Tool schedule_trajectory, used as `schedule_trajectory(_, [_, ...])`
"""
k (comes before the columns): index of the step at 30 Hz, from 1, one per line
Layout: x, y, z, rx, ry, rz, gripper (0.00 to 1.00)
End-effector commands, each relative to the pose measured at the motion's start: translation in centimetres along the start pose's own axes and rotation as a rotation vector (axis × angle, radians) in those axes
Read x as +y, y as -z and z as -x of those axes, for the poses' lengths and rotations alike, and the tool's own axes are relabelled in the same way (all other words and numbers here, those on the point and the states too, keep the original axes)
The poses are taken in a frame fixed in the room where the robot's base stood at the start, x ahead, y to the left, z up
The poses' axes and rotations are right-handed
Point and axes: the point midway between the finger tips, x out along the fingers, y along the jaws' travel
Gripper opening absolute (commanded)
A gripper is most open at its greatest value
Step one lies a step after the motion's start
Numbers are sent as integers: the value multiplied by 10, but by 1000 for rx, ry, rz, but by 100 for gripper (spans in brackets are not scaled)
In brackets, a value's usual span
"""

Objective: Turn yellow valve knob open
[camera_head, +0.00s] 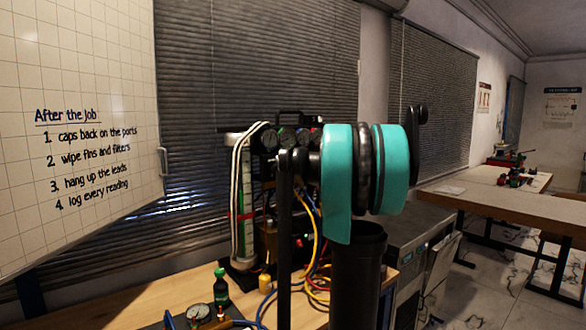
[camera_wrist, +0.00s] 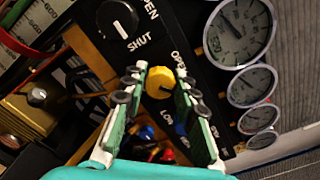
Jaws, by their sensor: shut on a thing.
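The yellow valve knob (camera_wrist: 157,80) sits on a black panel in the wrist view, between the tips of my gripper (camera_wrist: 161,84). My green-padded fingers close on it from both sides. An OPEN label stands above and right of the knob, and a LOW label below it. The knob's exact pointer angle is too small to read surely. In the head view my teal and black arm covers the knob and my gripper, so neither shows there.
A larger black knob (camera_wrist: 117,19) marked OPEN and SHUT is above the yellow one. Several round gauges (camera_wrist: 239,31) line the panel's right side. In the head view, yellow, red and blue hoses (camera_head: 316,240) hang by the rig, and a green bottle (camera_head: 221,288) stands on the wooden bench (camera_head: 140,299).

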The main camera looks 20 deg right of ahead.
Motion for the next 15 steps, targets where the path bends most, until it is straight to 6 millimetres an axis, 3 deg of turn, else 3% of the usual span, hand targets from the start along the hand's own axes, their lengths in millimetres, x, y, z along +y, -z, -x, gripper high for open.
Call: schedule_trajectory(15, [2, 0, 0, 0, -1, 487, 0])
